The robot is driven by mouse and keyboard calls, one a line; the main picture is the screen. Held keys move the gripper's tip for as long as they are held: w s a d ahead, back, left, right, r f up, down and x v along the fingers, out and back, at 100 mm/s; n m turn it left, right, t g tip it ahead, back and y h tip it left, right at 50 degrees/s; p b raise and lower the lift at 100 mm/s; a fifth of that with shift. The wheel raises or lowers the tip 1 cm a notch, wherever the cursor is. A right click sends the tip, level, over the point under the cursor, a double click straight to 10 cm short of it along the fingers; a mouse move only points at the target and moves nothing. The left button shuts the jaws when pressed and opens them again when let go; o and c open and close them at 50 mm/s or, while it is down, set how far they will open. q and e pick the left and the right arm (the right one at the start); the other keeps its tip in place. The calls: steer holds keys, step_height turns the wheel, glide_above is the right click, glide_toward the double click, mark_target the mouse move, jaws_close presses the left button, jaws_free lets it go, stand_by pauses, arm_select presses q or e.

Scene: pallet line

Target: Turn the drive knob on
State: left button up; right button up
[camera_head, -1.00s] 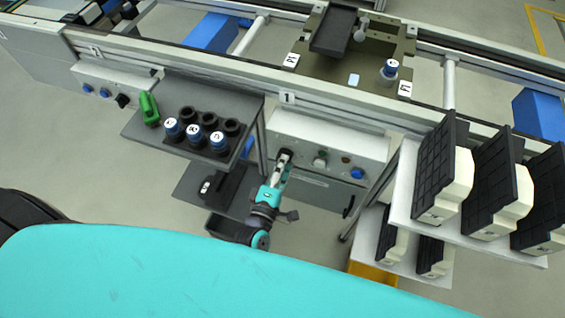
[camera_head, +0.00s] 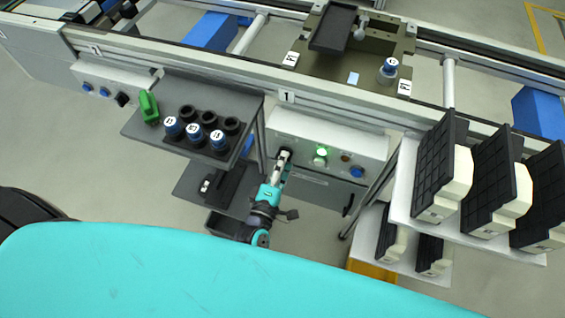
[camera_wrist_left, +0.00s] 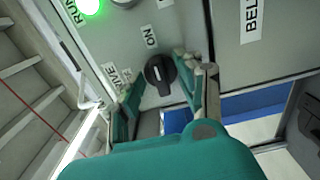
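The drive knob (camera_wrist_left: 160,73) is a black rotary knob on a grey panel in the left wrist view. An ON label (camera_wrist_left: 150,37) is just above it, and a partly hidden DRIVE label is to its left. My left gripper (camera_head: 282,163) is at the left end of the control box in the head view. In the left wrist view its fingers stand apart on either side of the knob, with gaps visible; I cannot tell whether either touches it. The green lamp (camera_head: 322,151) by the RUN label is brightly lit. My right gripper is in neither view.
The control box (camera_head: 372,145) also bears a blue button (camera_head: 357,172) and a dark amber lamp. A grey shelf (camera_head: 150,130) with blue-capped cylinders is on the left. A white rack (camera_head: 400,205) with black-and-cream units is on the right. The conveyor runs behind.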

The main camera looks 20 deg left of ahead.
arm_select(q)
steer(key=s, duration=1.2)
steer(key=shift+a, duration=0.2)
